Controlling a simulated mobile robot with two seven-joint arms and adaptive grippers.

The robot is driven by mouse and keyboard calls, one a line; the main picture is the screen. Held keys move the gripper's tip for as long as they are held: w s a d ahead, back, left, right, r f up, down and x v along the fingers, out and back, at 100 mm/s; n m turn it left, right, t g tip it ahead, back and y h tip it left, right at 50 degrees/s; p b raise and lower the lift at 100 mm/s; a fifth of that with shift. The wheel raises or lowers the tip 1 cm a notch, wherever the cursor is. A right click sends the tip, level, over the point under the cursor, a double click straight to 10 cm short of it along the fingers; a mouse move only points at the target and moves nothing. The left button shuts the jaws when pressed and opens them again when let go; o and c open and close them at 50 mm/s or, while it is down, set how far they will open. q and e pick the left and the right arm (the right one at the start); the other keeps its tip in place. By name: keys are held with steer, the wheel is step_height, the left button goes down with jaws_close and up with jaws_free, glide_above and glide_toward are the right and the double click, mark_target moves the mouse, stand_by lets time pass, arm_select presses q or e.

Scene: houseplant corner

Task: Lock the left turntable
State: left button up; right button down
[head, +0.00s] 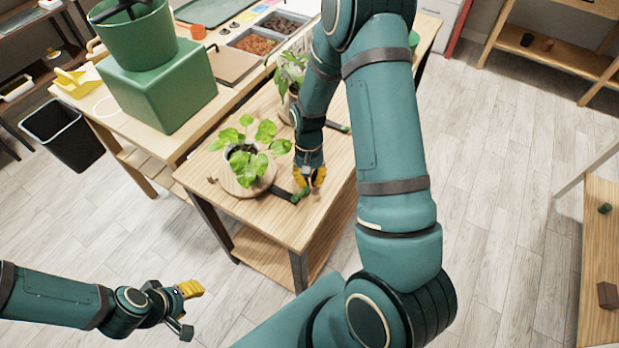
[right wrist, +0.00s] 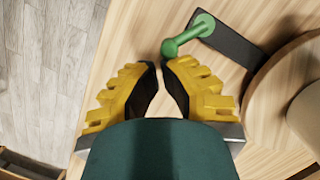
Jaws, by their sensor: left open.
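The left turntable (head: 264,186) is a round wooden disc on the low table, bearing a potted plant (head: 243,158). Its edge also shows in the right wrist view (right wrist: 262,88). Beside it is a dark plate (right wrist: 228,42) with a green lever (right wrist: 188,36); the lever also shows in the head view (head: 301,195). My right gripper (head: 309,181) is low over the table by the lever. In the right wrist view its fingertips (right wrist: 158,66) are nearly together with nothing between them, and the lever's knob is just beyond them. My left gripper (head: 196,311) is open and empty, away from the table.
A second plant (head: 291,72) stands further back on the table, with another green lever (head: 345,129) near it. A workbench with a green box (head: 158,88) and soil trays (head: 258,43) adjoins at the back left. A black bin (head: 62,134) stands on the floor.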

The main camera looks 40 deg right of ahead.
steer(key=shift+s+m+t+y, duration=0.2)
steer(key=shift+s+m, duration=0.3)
steer(key=shift+m, duration=0.4)
steer(key=shift+s+m+t+y, duration=0.15)
steer(key=shift+s+m, duration=0.3)
steer(key=shift+m, duration=0.45)
stand_by(1.2)
steer(key=shift+s+a+m+t+p, duration=0.1)
steer(key=shift+s+m+t+p, duration=0.2)
steer(key=shift+m, duration=0.4)
steer(key=shift+s+a+m+g+p, duration=0.1)
steer(key=shift+s+m, duration=0.3)
steer(key=shift+m, duration=0.3)
stand_by(2.4)
steer(key=shift+a+y, duration=0.1)
steer(key=shift+y, duration=0.15)
stand_by(0.9)
